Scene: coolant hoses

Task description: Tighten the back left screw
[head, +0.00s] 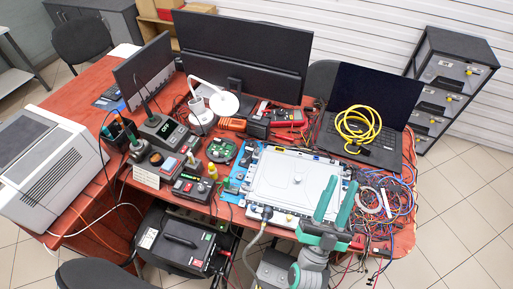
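A silver-grey unit with a flat white cover (292,178) lies near the front edge of the red table. A small knob stands up near the middle of the cover. Small fittings line its rim, and its back left corner (254,149) is in view, but the screws are too small to make out. My gripper (342,184) has two teal fingers spread apart with nothing visible between them. It is in front of the unit's right side and overlaps its front right corner in the picture. I cannot tell its height above the unit.
Tangled wires (390,200) lie to the right, and a laptop (366,100) with a yellow cable coil (357,128) stands behind. A lamp (222,102), circuit board (221,150) and electronics crowd the left.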

